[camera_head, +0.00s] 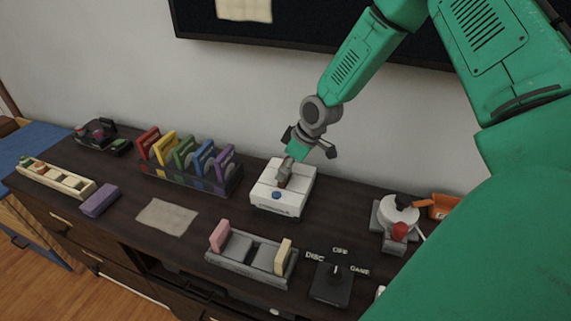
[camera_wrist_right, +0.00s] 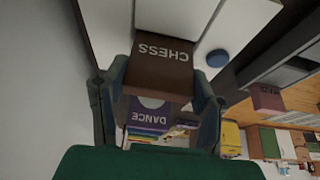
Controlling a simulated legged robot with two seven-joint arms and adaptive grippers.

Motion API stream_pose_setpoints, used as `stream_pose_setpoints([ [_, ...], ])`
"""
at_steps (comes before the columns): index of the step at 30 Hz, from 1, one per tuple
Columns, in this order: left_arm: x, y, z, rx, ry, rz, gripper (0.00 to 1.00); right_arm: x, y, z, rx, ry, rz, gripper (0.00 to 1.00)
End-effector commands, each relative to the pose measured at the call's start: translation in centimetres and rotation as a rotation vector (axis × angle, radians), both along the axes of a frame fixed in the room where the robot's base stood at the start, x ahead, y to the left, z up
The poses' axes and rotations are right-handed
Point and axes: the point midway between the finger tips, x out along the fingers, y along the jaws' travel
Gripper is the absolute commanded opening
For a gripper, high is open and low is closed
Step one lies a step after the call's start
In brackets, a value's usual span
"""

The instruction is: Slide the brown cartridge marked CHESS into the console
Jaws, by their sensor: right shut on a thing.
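The white console (camera_head: 296,205) with a blue button (camera_head: 276,195) stands on the dark cabinet top near the wall. My right gripper (camera_head: 294,156) is above it, pointing down, shut on the brown cartridge (camera_head: 284,173). In the right wrist view the cartridge (camera_wrist_right: 160,68) shows the word CHESS, upside down, between the fingers of the gripper (camera_wrist_right: 158,88). Its far end meets the white console (camera_wrist_right: 240,20) at the slot area; I cannot tell how deep it sits. The blue button (camera_wrist_right: 218,58) is beside it. My left gripper is not in view.
A joystick (camera_head: 397,225) stands to the right. A beige cloth (camera_head: 166,217) lies left.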

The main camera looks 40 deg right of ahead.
Motion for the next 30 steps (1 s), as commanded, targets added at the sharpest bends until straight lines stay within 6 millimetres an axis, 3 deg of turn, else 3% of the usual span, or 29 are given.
stream_pose_setpoints([
  [19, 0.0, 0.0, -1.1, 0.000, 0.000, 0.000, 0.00, 0.0, 0.0, -1.7, 0.000, -0.001, 0.000, 0.19],
  [20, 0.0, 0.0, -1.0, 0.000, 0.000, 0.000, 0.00, 0.0, 0.0, -1.6, 0.000, -0.001, 0.000, 0.59],
  [21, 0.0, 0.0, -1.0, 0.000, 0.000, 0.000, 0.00, 0.0, 0.0, -1.6, 0.000, -0.001, 0.000, 0.73],
  [30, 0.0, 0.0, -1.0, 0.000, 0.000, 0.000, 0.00, 0.0, 0.0, -1.6, 0.000, -0.001, 0.000, 0.76],
])
